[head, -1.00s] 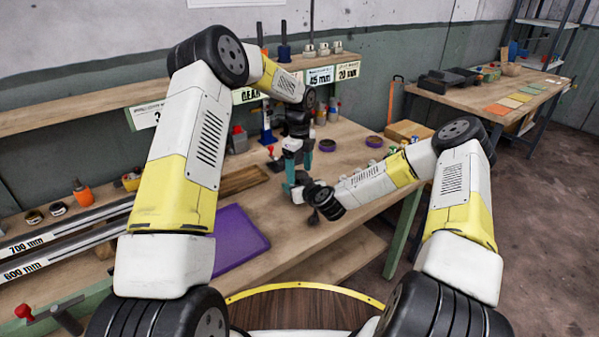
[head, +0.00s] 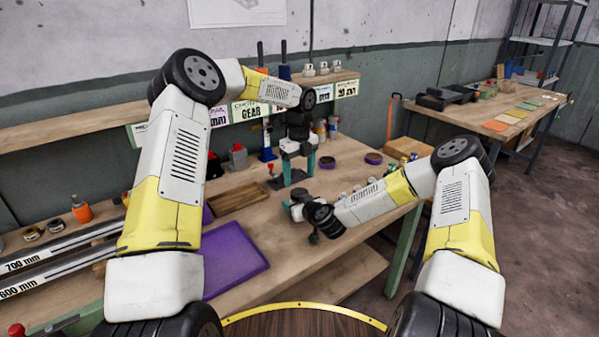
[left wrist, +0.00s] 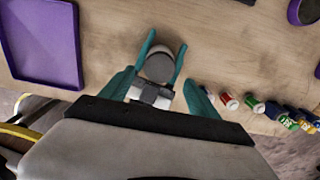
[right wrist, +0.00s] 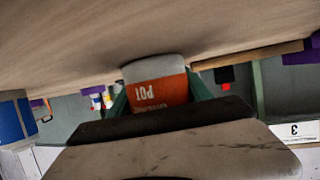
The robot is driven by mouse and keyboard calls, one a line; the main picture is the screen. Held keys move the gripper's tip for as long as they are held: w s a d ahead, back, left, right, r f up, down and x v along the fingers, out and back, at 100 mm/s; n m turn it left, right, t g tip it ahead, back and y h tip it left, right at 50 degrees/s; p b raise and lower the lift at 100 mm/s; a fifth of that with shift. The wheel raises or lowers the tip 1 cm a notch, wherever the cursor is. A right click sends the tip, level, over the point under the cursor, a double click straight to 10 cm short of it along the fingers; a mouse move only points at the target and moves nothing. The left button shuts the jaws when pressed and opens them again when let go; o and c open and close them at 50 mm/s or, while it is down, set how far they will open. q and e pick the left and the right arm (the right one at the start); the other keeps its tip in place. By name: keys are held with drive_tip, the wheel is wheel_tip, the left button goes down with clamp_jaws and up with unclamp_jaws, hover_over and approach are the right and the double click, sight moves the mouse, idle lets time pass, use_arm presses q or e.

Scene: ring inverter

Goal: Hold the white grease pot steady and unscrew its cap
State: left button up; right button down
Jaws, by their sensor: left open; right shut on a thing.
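The white grease pot (right wrist: 155,88), with an orange label band, is between the fingers of my right gripper (right wrist: 158,95), which is shut on it. In the left wrist view, its grey round top (left wrist: 160,67) faces my camera; I cannot tell if the cap is loose. My left gripper (left wrist: 160,80) is open above the pot, its fingers spread wide to either side. In the head view, my left gripper (head: 298,176) points down above my right gripper (head: 296,205), and the pot is mostly hidden there.
A purple tray (head: 235,262) lies on the bench left of the grippers, with a wooden tray (head: 238,196) behind it. Several small cans (left wrist: 250,103) stand near the front edge. Bare bench surrounds the pot.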

sight(299, 192)
use_arm(q)
wheel_tip(299, 192, down, 6)
drive_tip(key=shift+r, duration=0.1)
drive_tip(key=shift+c, duration=0.4)
drive_tip(key=c, duration=1.4)
drive_tip(key=n, duration=0.3)
drive_tip(key=o, duration=1.5)
drive_tip(key=shift+o, duration=0.2)
drive_tip(key=shift+r, duration=0.15)
